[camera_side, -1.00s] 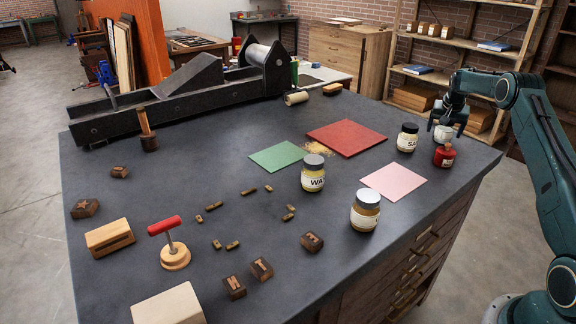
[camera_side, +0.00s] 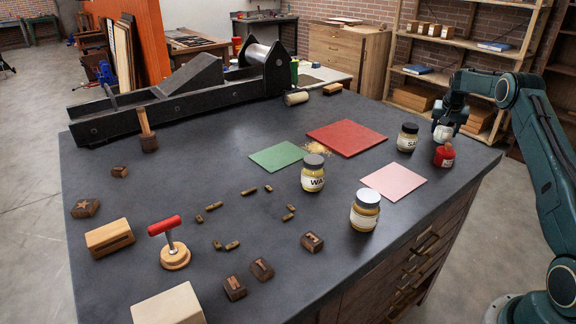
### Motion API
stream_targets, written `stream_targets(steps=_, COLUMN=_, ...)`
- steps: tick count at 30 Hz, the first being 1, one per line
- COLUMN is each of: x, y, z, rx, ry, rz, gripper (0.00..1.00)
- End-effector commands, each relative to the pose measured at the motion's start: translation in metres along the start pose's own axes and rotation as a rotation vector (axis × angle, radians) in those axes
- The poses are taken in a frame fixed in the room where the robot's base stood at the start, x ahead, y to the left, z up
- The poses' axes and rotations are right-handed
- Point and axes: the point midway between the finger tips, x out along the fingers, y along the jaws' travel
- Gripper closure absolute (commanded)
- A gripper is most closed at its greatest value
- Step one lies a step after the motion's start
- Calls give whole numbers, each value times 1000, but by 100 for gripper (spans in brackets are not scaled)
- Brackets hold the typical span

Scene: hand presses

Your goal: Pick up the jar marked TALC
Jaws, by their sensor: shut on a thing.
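My gripper (camera_side: 445,125) is at the far right of the bench, pointing down and shut on a small white jar (camera_side: 442,133). The fingers cover part of this jar, and I cannot read a mark on it. It is behind the red jar (camera_side: 444,156); I cannot tell whether it touches the bench. A dark-lidded jar whose label begins "SA" (camera_side: 408,138) stands to the left of the gripper. A jar marked "WAX" (camera_side: 313,174) stands near the middle. Another grey-lidded jar (camera_side: 365,211) stands nearer the front edge, its label unreadable. No TALC mark is legible.
A pink sheet (camera_side: 394,182), a red sheet (camera_side: 346,137) and a green sheet (camera_side: 277,156) lie flat on the dark bench (camera_side: 230,280). A large black press (camera_side: 180,92) lies along the back. Wooden blocks and small type pieces are spread at left and front.

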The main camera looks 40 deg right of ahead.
Motion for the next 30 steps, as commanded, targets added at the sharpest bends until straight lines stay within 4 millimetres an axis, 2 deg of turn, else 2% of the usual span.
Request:
stream_targets(steps=8, x=-14, y=0, z=-6, rx=0, ry=4, rz=-1, gripper=79)
stream_targets(steps=21, x=-73, y=0, z=-31, rx=1, ry=6, rz=-1, gripper=79)
stream_targets(steps=30, x=-92, y=0, z=-39, rx=-1, ry=3, rz=0, gripper=79)
